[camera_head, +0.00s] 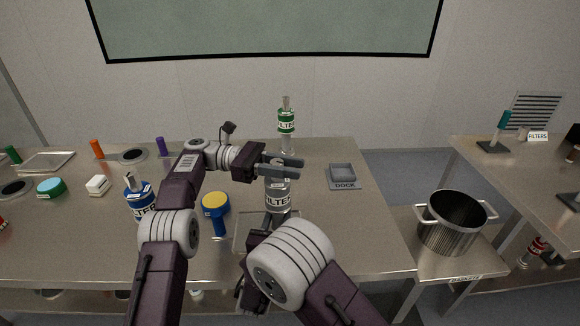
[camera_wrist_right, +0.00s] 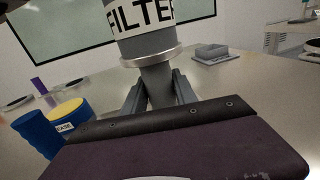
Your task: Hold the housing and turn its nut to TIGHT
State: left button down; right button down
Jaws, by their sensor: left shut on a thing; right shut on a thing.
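The grey filter housing (camera_head: 278,197) stands upright above the table, with a white FILTER label. Its label also shows in the right wrist view (camera_wrist_right: 143,17), with a metal ring (camera_wrist_right: 150,60) below it. My left gripper (camera_head: 286,168) lies across the housing's top and is shut on it; the fingers hide what they grip. My right gripper (camera_wrist_right: 158,95) is shut on the grey stem under the metal ring. In the head view my right arm hides most of that grip. I cannot tell which part is the nut, and no TIGHT mark is legible.
A green-labelled filter (camera_head: 286,121) stands behind the housing. A blue filter (camera_head: 138,197) and a yellow-topped blue tool (camera_head: 216,205) stand left. A grey tray marked DOCK (camera_head: 344,184) sits right. A steel pot (camera_head: 451,222) is on a lower shelf.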

pick_arm(q)
jog(key=c, duration=1.1)
grip_release()
jog(key=shift+s, duration=0.1)
jog(key=shift+o, duration=0.2)
jog(key=a+n+t, duration=0.6)
jog(key=a+t, duration=0.4)
jog(key=a, duration=0.2)
jog(key=s+a+f+m+g+y, duration=0.1)
jog(key=s+a+f+m+y, duration=0.1)
jog(key=s+f+m+y, duration=0.2)
jog(key=s+a+f+m+g+y, duration=0.1)
jog(key=s+a+f+m+y, duration=0.1)
jog(key=s+f+m+y, duration=0.2)
jog(key=s+a+f+m+g+y, duration=0.1)
jog(key=s+f+m+y, duration=0.3)
jog(key=s+f, duration=0.4)
jog(key=shift+s+a+f+m+y, duration=0.1)
jog(key=shift+a+f+m+y, duration=0.1)
jog(key=shift+f, duration=0.45)
jog(key=shift+s+a+f+m+y, duration=0.1)
jog(key=shift+f+m, duration=0.1)
jog(key=shift+f, duration=0.4)
jog(key=shift+s+a+f+m+y, duration=0.1)
jog(key=shift+f+m, duration=0.1)
jog(key=shift+f, duration=0.45)
